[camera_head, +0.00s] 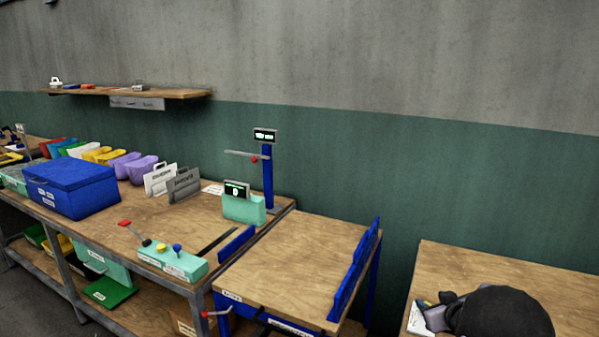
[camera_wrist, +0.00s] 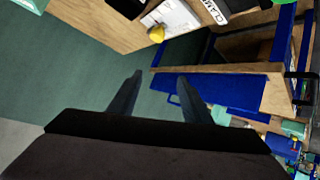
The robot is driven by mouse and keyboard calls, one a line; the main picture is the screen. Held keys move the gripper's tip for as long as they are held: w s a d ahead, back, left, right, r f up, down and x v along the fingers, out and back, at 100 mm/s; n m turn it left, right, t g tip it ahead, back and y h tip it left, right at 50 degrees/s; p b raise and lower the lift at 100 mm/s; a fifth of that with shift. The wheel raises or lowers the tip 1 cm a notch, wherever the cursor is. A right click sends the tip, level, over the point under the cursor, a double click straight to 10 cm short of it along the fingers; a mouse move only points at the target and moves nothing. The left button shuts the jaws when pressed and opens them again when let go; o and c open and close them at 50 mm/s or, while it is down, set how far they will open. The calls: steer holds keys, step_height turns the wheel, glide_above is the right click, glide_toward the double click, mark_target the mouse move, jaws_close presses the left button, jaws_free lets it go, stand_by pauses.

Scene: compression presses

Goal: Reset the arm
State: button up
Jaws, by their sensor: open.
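My gripper (camera_wrist: 160,74) shows in the wrist view with its two dark fingers apart and nothing between them. Behind the fingers are the green wall and the blue rail of the middle table. In the head view my dark wrist and gripper (camera_head: 436,314) are at the lower right, in front of the right-hand wooden table (camera_head: 480,266). The fingertips are too small to make out there. A white paper (camera_head: 418,318) shows beside the gripper; part of it is hidden.
The middle table (camera_head: 300,262) has a bare top and a blue side rail (camera_head: 355,270). The left bench holds a blue box (camera_head: 70,188), a teal button panel (camera_head: 172,262) and a blue post (camera_head: 267,178). A gap separates the middle and right tables.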

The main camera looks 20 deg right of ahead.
steer(key=s+a+g+p, duration=0.25)
steer(key=a+g, duration=0.25)
steer(key=a, duration=1.4)
steer(key=s+a+g+y+p, duration=0.1)
steer(key=s+a+g+y, duration=0.1)
steer(key=s+a, duration=0.6)
steer(key=s+a+n+g+y+p, duration=0.1)
steer(key=s+a+g+y, duration=0.1)
steer(key=s+a, duration=0.7)
steer(key=a+g, duration=0.1)
steer(key=a, duration=0.4)
steer(key=shift+s+f+g, duration=0.3)
steer(key=shift+g, duration=0.1)
steer(key=shift+w, duration=0.1)
